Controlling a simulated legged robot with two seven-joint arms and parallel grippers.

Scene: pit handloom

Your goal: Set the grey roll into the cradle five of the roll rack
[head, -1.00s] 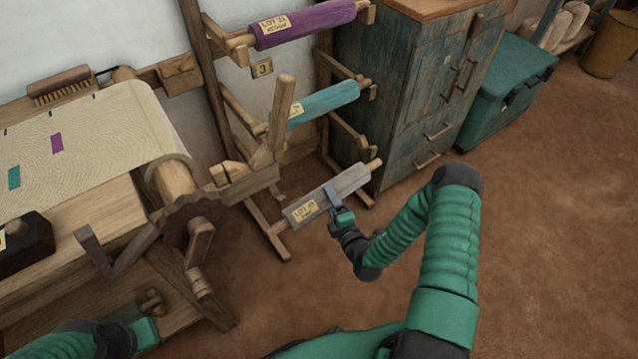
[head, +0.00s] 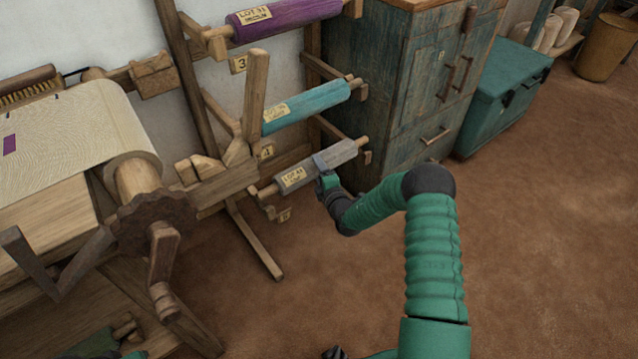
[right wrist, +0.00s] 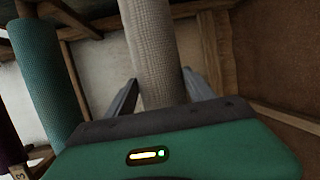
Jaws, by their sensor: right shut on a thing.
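The grey roll (head: 345,152) has a yellow lot label and wooden ends. My right gripper (head: 323,171) is shut around its middle; the right wrist view shows the roll (right wrist: 152,50) between the two fingers. The roll lies level at the lowest tier of the wooden roll rack (head: 178,75), above the small tag five (head: 285,214). Its left end is close to the lower left arm of cradle five (head: 268,209) and its right end is near the far post side. I cannot tell whether the ends touch the cradle.
A teal roll (head: 315,103) lies in the tier above, by tag four (head: 266,152), and a purple roll (head: 290,16) higher up. The loom (head: 160,215) stands left, a blue cabinet (head: 400,80) behind right. Floor in front is clear.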

